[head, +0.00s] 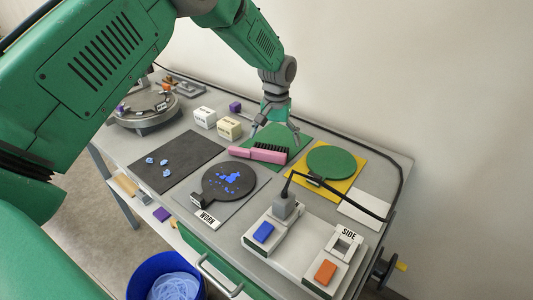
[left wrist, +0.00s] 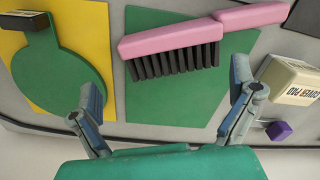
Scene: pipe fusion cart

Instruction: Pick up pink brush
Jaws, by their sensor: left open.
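The pink brush (head: 258,153) has a pink handle and dark bristles and lies on a green mat (head: 290,135) on the cart. In the left wrist view the brush (left wrist: 175,40) lies across the upper middle, its handle reaching to the upper right. My left gripper (head: 275,135) is above the green mat, just behind the brush. In the left wrist view my left gripper (left wrist: 168,105) is open, its two fingers spread apart below the brush with nothing between them. My right gripper is not in view.
A green paddle (head: 331,161) on a yellow mat lies right of the brush. White boxes (head: 229,128) stand to its left. A dark round plate (head: 228,180) with blue bits lies in front. A black cable runs along the cart's back and right edges.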

